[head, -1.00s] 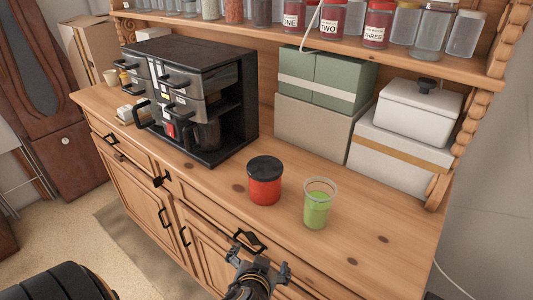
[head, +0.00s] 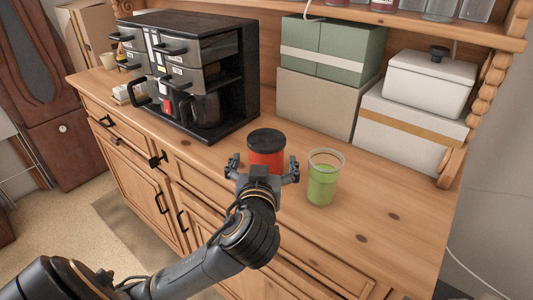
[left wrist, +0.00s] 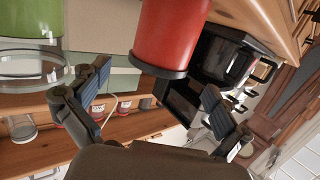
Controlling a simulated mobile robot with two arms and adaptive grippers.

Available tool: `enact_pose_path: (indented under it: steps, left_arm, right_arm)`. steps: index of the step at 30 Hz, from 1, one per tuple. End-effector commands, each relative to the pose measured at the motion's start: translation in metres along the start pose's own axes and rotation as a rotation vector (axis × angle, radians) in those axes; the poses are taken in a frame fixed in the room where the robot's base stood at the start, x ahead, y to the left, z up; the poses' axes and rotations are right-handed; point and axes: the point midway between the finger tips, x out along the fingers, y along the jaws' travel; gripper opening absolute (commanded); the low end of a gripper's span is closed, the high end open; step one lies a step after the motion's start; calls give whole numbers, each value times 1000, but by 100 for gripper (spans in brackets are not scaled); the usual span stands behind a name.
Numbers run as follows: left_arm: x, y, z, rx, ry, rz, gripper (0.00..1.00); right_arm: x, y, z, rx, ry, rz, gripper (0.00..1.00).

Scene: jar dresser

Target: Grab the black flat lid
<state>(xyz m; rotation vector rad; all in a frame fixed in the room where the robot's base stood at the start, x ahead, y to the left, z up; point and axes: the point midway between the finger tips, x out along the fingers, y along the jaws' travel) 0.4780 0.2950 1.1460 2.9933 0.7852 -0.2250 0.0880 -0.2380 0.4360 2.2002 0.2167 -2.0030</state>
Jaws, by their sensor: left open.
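The black flat lid (head: 266,137) sits on top of a red jar (head: 266,161) that stands upright on the wooden dresser. My left gripper (head: 263,166) is open and empty in front of the jar, its fingers spread to either side of the jar in the head view. It hides the jar's lower part there. In the left wrist view, which is upside down, the red jar (left wrist: 168,30) and the rim of its black lid (left wrist: 159,69) show beyond and between the open fingers (left wrist: 157,88). My right gripper is not in view.
An open glass of green contents (head: 321,186) stands close to the right of the jar. A black coffee machine (head: 190,75) is behind left. Boxes (head: 318,105) and a white lidded container (head: 430,80) stand at the back. The dresser's right front is clear.

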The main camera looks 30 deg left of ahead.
Motion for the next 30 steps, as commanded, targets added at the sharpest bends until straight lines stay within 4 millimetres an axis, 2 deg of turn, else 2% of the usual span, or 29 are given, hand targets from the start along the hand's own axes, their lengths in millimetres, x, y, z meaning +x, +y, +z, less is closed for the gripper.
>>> enact_pose_path:
  steps: [1,6,10,15,19,27,28,30]
  left_arm:
    - [4,0,4,0,5,0,100]
    - [9,0,0,1,1,2,100]
    - [16,-1,-6,4,1,-1,100]
    - [42,-3,-16,7,2,-2,100]
    - [57,-2,-11,4,0,0,100]
    - [61,-2,-10,1,0,2,100]
    - [61,-2,-10,1,0,1,98]
    - [61,-2,-10,1,0,1,84]
  right_arm:
    - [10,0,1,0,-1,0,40]
    - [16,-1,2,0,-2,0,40]
    - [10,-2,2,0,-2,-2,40]
    - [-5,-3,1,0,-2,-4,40]
    - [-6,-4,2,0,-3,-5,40]
    - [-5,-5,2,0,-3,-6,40]
    - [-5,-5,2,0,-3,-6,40]
    - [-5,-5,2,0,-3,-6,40]
